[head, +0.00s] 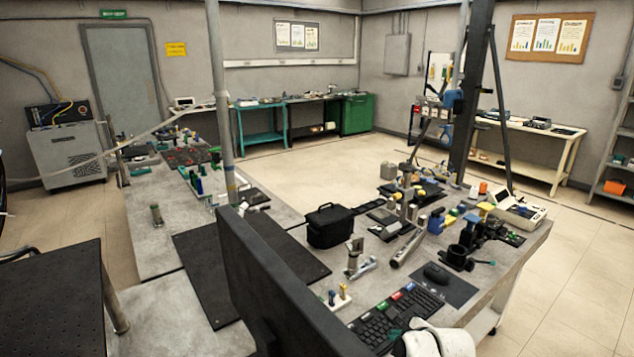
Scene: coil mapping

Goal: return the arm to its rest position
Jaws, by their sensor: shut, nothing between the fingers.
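My gripper is not visible in the head view. A white rounded shape (437,342) shows at the bottom edge, in front of the keyboard; it may be part of my arm, but I cannot tell. No fingertips show near it.
A long grey workbench (155,215) holds many tools. A dark upright panel (265,285) stands at its near edge. A black bag (330,226), a keyboard (398,318) and a mouse (436,274) lie on it. A dark table (50,300) is at left. The floor (345,160) behind is clear.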

